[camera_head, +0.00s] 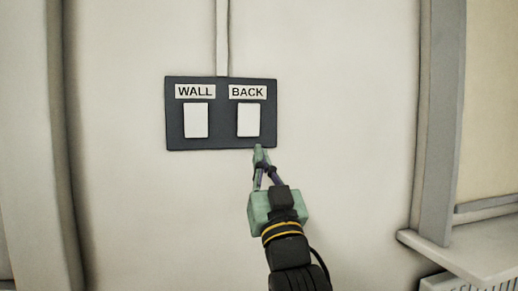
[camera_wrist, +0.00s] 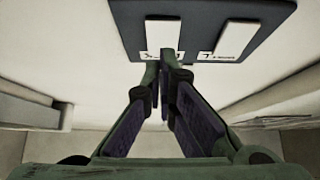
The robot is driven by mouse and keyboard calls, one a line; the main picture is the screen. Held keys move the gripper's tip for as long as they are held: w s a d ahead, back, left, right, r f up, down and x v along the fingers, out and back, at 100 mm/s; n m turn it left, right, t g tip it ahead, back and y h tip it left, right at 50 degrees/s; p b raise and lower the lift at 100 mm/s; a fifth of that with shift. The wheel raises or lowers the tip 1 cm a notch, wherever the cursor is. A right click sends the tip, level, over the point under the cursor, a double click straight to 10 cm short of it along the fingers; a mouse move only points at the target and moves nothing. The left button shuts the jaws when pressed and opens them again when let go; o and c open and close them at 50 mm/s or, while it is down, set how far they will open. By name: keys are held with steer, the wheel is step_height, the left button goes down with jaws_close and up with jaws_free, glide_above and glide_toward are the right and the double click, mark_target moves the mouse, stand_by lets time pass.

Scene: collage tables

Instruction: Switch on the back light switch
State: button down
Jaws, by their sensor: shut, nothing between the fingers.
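A dark switch panel (camera_head: 221,143) is fixed to the wall, with two white rocker switches. The back light switch (camera_head: 248,120) is the right one, under the label BACK (camera_head: 248,91). The wall switch (camera_head: 196,120) is on the left, under the label WALL (camera_head: 195,91). My gripper (camera_head: 259,152) is shut and empty, its fingertips at the panel's lower edge, just below the back switch. In the wrist view, the panel (camera_wrist: 198,38) is at the top, and my fingertips (camera_wrist: 158,58) overlap the label beside its left switch. Contact cannot be told.
A pale conduit (camera_head: 222,38) runs up from the panel. A grey post (camera_head: 440,120) and a ledge (camera_head: 470,245) stand at the right. A pale post (camera_head: 35,150) stands at the left. The wall around the panel is bare.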

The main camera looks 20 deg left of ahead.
steer(key=v, duration=0.3)
steer(key=f+b+v, duration=0.1)
steer(key=v, duration=0.1)
steer(key=shift+w+a, duration=0.15)
steer(key=shift+w, duration=0.15)
steer(key=shift+a, duration=0.1)
